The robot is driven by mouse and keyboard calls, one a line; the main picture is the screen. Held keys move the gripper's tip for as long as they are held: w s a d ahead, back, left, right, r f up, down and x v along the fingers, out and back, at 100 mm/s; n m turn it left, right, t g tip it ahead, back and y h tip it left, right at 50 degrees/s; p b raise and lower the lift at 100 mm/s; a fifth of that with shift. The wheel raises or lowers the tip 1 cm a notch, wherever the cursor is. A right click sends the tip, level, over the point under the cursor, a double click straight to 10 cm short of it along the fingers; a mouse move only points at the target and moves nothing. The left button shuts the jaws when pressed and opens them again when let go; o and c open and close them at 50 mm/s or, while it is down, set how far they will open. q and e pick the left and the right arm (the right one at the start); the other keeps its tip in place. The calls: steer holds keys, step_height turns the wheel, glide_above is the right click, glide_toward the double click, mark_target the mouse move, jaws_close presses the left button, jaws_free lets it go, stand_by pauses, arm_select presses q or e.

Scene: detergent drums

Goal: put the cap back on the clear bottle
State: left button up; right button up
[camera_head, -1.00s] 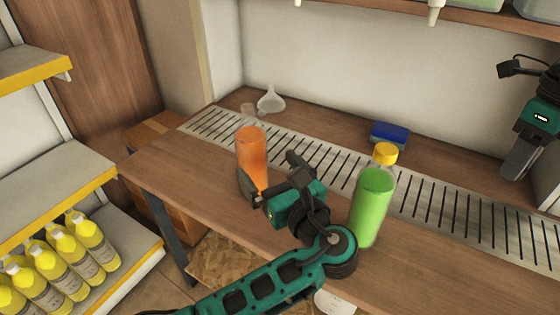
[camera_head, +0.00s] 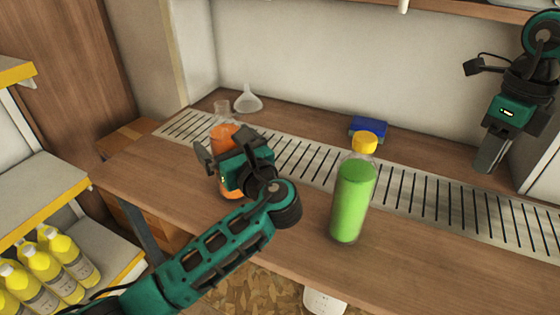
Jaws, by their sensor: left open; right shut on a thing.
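A clear bottle of orange liquid (camera_head: 222,131) stands upright at the left of the bench, its clear neck showing no cap. My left gripper (camera_head: 233,150) is open in front of it, one finger on each side in the picture; it hides the bottle's middle, and I cannot tell if it touches. Another clear bottle, with green liquid (camera_head: 352,200), stands at the centre with a yellow cap (camera_head: 364,142) on. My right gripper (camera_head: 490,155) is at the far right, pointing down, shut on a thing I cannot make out. No loose cap is visible.
A white funnel (camera_head: 248,100) lies at the back left and a blue sponge (camera_head: 368,128) at the back centre. A slotted metal strip (camera_head: 425,192) runs along the bench. Yellow bottles (camera_head: 45,265) fill a shelf at left. The bench right of the green bottle is clear.

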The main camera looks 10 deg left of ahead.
arm_select(q)
steer(key=shift+w+a, duration=0.25)
steer(key=shift+w, duration=0.05)
steer(key=shift+r, duration=0.1)
steer(key=c, duration=1.5)
